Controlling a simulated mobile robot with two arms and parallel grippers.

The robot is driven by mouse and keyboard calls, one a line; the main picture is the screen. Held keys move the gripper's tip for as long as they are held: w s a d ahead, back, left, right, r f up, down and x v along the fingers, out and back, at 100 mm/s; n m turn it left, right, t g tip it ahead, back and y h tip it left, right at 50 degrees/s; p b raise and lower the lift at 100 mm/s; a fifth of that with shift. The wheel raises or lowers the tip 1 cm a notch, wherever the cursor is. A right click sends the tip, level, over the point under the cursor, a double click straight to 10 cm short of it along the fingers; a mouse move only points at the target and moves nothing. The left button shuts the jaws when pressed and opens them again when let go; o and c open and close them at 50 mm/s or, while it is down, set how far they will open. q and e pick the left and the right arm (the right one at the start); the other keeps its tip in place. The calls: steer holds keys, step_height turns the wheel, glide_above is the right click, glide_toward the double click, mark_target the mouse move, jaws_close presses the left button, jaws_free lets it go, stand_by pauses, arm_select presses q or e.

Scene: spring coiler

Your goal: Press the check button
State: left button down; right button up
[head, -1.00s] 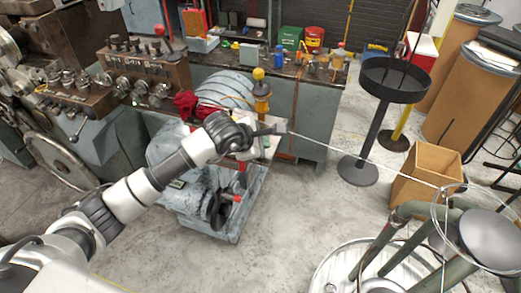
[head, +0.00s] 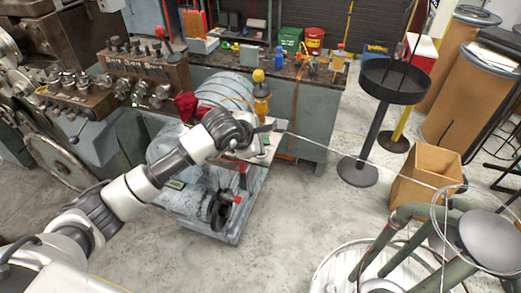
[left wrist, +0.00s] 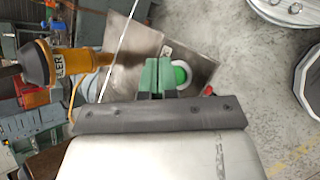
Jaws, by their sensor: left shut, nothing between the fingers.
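The check button appears to be the round green button in a white ring (left wrist: 180,74) in the left wrist view. It sits on a grey metal plate (left wrist: 196,62). My left gripper (left wrist: 158,75) is shut and empty, with its fingertips right beside the button and partly over its left side. I cannot tell whether they touch it. In the head view my left gripper (head: 268,128) is over the small panel on top of the grey machine (head: 225,195), where the wrist hides the button. My right gripper is not in view.
A yellow-topped orange pendant or bottle (head: 262,95) stands close behind the gripper. A thin wire (head: 350,155) runs right from the panel. A black round stand (head: 393,82) and a cardboard box (head: 427,172) are at right. The floor between is clear.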

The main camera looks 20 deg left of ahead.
arm_select(q)
steer(key=shift+r+p, duration=1.05)
steer(key=shift+r, duration=1.45)
